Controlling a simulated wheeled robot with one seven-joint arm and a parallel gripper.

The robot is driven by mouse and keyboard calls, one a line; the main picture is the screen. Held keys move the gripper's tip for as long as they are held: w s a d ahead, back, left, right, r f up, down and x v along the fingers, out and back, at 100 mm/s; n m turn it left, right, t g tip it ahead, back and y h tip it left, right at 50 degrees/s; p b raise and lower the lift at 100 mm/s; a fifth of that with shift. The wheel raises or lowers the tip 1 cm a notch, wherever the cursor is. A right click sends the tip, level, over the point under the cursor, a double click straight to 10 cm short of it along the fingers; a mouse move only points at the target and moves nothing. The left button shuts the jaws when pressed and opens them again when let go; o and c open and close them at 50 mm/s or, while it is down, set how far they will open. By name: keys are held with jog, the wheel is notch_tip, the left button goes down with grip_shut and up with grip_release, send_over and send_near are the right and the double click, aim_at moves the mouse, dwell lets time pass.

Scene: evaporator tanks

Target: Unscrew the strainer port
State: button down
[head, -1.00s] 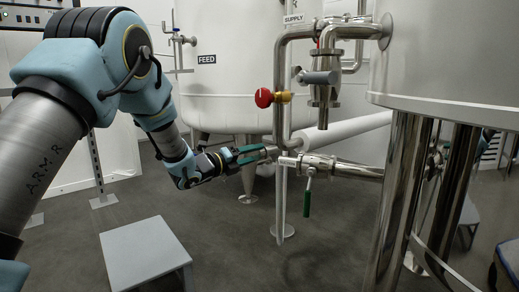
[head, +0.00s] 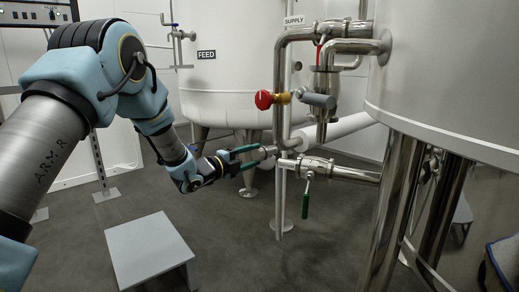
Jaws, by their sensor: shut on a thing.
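My gripper (head: 262,154) is at the end of the arm in the middle of the head view. Its green-edged fingers are shut on a small metal piece (head: 270,150), which I take to be the strainer port's cap. This piece lies just left of the upright steel pipe, above the left end of the horizontal pipe. The fingers hide part of it. I cannot tell whether it is still joined to the pipework. A small white label (head: 287,167) is on the horizontal pipe's left end; its text is too small to read.
A valve with a hanging green handle (head: 305,206) is on the horizontal pipe (head: 352,174). A red knob (head: 263,99) and a grey valve handle (head: 318,101) are above. Steel tank legs (head: 391,215) stand right. A grey stool (head: 152,245) stands on the floor at lower left.

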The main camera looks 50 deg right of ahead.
jog(key=shift+s+d, duration=0.1)
jog(key=shift+s, duration=0.2)
jog(key=shift+a, duration=0.2)
jog(key=shift+w+a, duration=0.25)
jog(key=shift+a, duration=0.65)
jog(key=a, duration=0.2)
jog(key=a+b, duration=0.1)
jog(key=a, duration=0.2)
jog(key=shift+w+a, duration=0.2)
jog(key=shift+a, duration=0.05)
dwell(0.4)
